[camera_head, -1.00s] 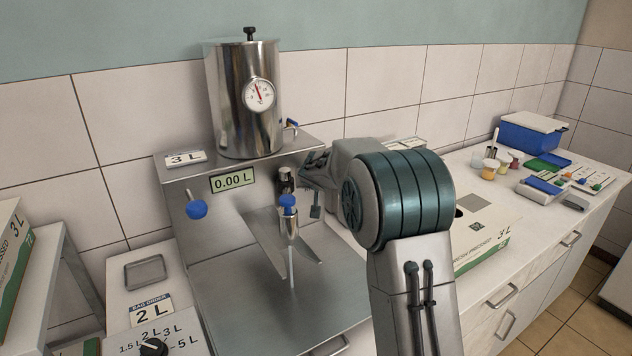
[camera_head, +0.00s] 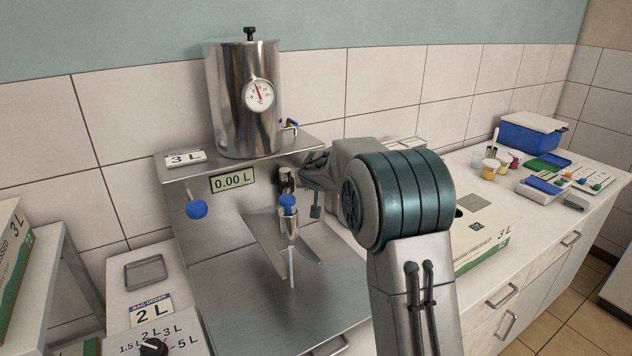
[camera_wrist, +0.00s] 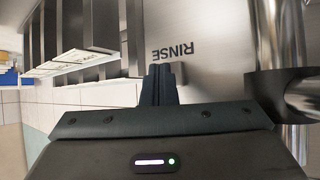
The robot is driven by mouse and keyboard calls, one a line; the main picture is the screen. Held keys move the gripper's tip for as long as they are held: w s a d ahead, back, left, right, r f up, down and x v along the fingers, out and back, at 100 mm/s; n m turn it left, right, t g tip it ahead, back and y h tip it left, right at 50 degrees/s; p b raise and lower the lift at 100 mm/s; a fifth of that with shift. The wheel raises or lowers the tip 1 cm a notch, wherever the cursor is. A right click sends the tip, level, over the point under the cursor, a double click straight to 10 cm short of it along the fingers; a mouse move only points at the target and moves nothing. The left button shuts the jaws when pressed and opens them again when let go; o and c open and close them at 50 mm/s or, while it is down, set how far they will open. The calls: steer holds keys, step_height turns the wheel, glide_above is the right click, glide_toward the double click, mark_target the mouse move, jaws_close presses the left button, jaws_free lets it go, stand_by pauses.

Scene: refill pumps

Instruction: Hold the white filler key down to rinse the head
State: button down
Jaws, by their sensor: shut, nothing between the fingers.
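The steel filler (camera_head: 215,265) stands in the middle of the head view. Its display (camera_head: 233,180) reads 0.00 L. A filling head (camera_head: 288,225) with a blue cap stands at its front, with a thin pale line below it; I cannot tell whether it is a tube or liquid. My gripper (camera_wrist: 160,75) is shut and empty. Its fingertips are at the steel panel beside the word RINSE (camera_wrist: 173,52). A small greyish piece (camera_wrist: 180,73) shows right beside the fingertips; I cannot tell whether it is the white key or whether they press it. In the head view my arm hides this spot.
A steel tank (camera_head: 240,120) with a dial stands on the filler. A blue knob (camera_head: 196,209) sticks out at its left. A steel cylinder (camera_wrist: 285,95) is close on the right in the wrist view. A 3 L carton (camera_head: 485,240) lies on the counter to the right.

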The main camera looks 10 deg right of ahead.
steer(key=shift+s+d+b, duration=0.3)
steer(key=shift+s+b, duration=0.35)
steer(key=shift+s, duration=0.1)
steer(key=shift+s, duration=0.1)
steer(key=shift+s+d+b, duration=0.3)
steer(key=shift+s+b, duration=0.1)
steer(key=shift+s, duration=0.35)
steer(key=shift+s+d+b, duration=0.35)
steer(key=shift+s+b, duration=0.05)
steer(key=shift+s, duration=0.35)
steer(key=shift+s+d+b, duration=0.3)
steer(key=shift+s+b, duration=0.1)
steer(key=shift+s, duration=0.35)
steer(key=s+d+g+h, duration=0.1)
steer(key=s+d+g, duration=0.2)
steer(key=s, duration=1.3)
steer(key=s+a+f+g+y, duration=0.1)
steer(key=s+f+g, duration=0.1)
steer(key=s, duration=1)
steer(key=s+a+f+n+g+y, duration=0.1)
steer(key=s+f, duration=0.3)
steer(key=s, duration=0.8)
steer(key=shift+s+a+f+g+y, duration=0.25)
steer(key=shift+a+g, duration=0.3)
steer(key=shift+g, duration=0.35)
